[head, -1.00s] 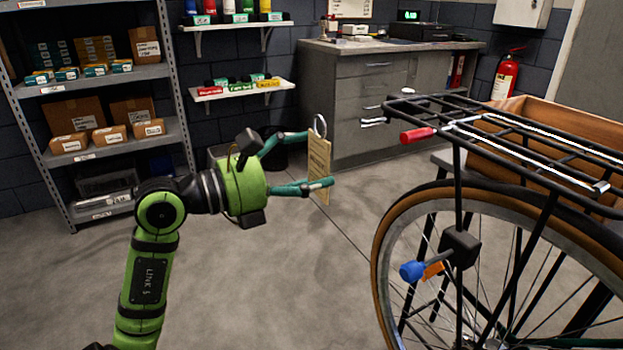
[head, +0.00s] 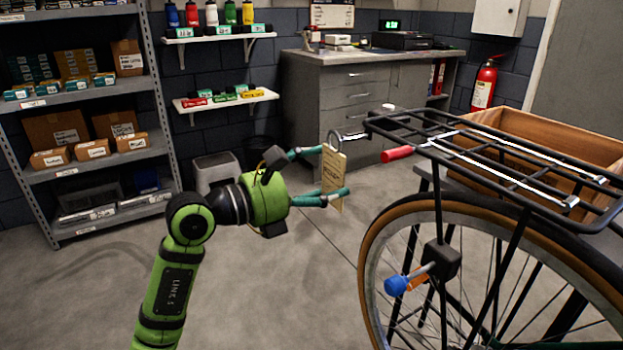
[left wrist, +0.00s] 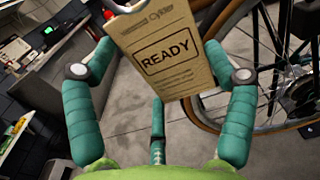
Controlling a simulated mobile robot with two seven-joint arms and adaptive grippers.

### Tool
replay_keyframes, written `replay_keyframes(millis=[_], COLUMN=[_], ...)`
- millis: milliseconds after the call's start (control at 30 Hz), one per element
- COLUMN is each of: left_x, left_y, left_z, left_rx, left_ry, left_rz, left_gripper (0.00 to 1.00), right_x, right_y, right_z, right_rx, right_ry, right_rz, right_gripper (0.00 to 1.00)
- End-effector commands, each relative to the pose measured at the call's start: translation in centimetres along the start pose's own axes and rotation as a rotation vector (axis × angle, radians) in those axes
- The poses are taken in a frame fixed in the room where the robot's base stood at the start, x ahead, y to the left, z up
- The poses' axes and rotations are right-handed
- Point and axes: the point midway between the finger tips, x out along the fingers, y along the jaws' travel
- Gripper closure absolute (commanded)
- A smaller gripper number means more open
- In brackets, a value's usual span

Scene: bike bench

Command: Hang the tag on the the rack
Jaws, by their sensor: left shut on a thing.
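The tag (head: 334,176) is a tan card with a grey ring at its top. My right gripper is not in view.
A red-handled part (head: 397,154) and a blue-ended part (head: 396,285) stick out near the rear wheel (head: 372,262). A wooden crate (head: 560,140) stands behind the rack. Shelving (head: 150,90) and a grey cabinet (head: 300,100) stand behind. The floor left of the wheel is clear.

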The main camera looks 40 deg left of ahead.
Motion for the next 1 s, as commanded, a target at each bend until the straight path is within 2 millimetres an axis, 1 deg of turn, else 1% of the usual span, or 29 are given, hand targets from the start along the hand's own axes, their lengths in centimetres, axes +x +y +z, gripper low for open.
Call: replay_keyframes(millis=[167, 433, 533, 667, 833, 1000], left_x=[1.1, 2.7, 3.1, 3.6, 3.9, 3.9], left_y=[0.0, 0.0, 0.0, 0.0, 0.0, 0.0], left_z=[0.0, -0.1, -0.5, -0.8, -0.9, -1.0], left_rx=[-0.001, -0.001, -0.001, 0.0, 0.001, 0.0], left_ry=[0.0, 0.0, 0.0, 0.002, 0.0, 0.001], left_rz=[-0.001, -0.001, -0.001, -0.001, 0.0, 0.0], left_gripper=[0.33, 0.33, 0.33, 0.33, 0.33, 0.33], right_x=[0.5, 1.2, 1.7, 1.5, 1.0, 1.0], right_y=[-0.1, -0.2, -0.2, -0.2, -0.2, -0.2], right_z=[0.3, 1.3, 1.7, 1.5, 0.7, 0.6], right_rx=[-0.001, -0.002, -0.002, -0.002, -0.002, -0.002], right_ry=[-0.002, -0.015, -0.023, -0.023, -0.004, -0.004], right_rz=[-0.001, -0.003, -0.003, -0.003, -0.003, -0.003], right_gripper=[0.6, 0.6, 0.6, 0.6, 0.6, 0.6])
